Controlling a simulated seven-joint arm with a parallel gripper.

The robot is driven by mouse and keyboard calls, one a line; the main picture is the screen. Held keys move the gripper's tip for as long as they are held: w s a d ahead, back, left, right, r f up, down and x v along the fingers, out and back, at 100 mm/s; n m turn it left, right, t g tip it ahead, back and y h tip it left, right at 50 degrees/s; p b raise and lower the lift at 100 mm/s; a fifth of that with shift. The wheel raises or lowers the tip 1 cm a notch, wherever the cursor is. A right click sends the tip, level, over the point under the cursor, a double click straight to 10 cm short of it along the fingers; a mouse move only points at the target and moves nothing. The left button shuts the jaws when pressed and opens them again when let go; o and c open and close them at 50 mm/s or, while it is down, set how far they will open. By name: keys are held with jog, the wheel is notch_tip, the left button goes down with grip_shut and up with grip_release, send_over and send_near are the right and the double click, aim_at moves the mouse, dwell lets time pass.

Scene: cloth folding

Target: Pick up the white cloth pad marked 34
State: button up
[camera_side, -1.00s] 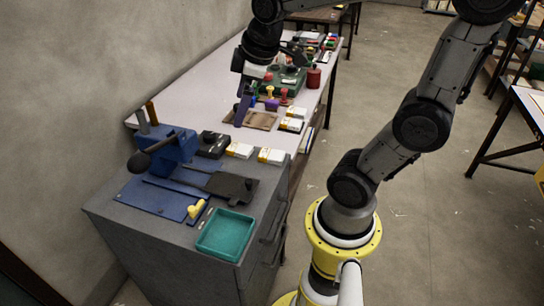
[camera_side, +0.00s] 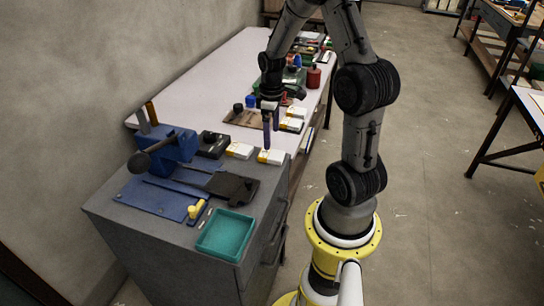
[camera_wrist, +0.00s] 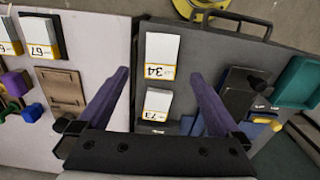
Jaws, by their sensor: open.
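The white cloth pad marked 34 (camera_wrist: 161,52) lies flat on the grey cabinet, with a yellow-edged label; in the side view it is the right one of two pads (camera_side: 271,157). My gripper (camera_side: 270,146) points down above it, purple fingers apart and empty. In the wrist view the fingertips (camera_wrist: 160,72) stand on either side of the pads in the picture, with pad 34 ahead between them. The exact height of the fingertips above the pad cannot be told.
A second pad marked 73 (camera_wrist: 157,104) lies beside pad 34. Pad 67 (camera_wrist: 40,38) and a wooden board (camera_wrist: 60,88) are on the pale table. A teal tray (camera_side: 226,234), a blue press (camera_side: 177,147) and a black box (camera_side: 212,144) share the cabinet top.

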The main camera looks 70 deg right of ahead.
aim_at(272, 154)
jog(key=shift+s+a+f, duration=0.1)
jog(key=shift+f, duration=3.5)
jog(key=c, duration=1.4)
